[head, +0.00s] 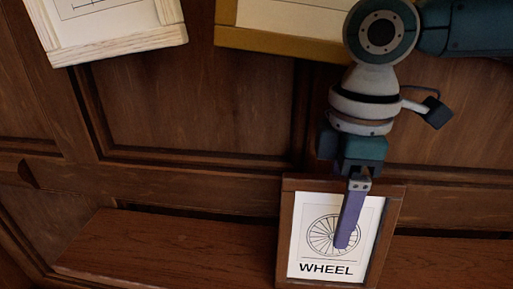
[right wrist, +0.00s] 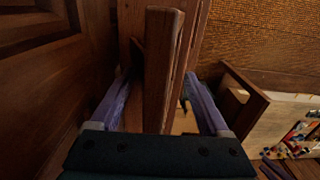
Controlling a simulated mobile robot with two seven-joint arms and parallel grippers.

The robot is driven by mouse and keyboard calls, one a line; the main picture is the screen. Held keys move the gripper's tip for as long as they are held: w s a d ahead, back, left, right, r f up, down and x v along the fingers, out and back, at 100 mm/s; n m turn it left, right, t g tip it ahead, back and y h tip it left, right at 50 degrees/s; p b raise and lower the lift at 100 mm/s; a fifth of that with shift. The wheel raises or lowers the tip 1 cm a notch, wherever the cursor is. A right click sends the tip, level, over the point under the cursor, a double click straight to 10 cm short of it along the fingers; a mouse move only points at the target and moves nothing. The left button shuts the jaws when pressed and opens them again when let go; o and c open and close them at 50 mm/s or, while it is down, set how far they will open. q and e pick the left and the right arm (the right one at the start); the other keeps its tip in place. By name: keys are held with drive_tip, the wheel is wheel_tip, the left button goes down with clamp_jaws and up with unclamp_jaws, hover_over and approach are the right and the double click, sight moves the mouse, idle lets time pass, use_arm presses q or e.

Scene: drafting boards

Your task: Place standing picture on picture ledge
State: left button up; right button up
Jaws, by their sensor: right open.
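The standing picture (head: 308,235) has a brown wooden frame and a white sheet with a wheel drawing and the word WHEEL. It stands nearly upright at the brown picture ledge (head: 160,249). Its lower edge is close to the bottom of the head view, so its contact with the ledge is hard to see. My right gripper (head: 343,243) reaches down in front of the picture. In the right wrist view its open purple fingers (right wrist: 157,85) lie on either side of the frame's wooden edge (right wrist: 160,50), with a gap visible. My left gripper is not in view.
A pale-framed picture (head: 115,47) and a gold-framed picture (head: 270,40) hang on the brown panelled wall (head: 195,105) above. The ledge is clear left of the standing picture. The right wrist view shows a pale surface with small colourful items (right wrist: 298,138) at right.

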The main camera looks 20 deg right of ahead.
wheel_tip(320, 180, up, 11)
drive_tip(key=shift+w+f+b, duration=0.1)
drive_tip(key=shift+b, duration=1.1)
drive_tip(key=shift+r, duration=0.55)
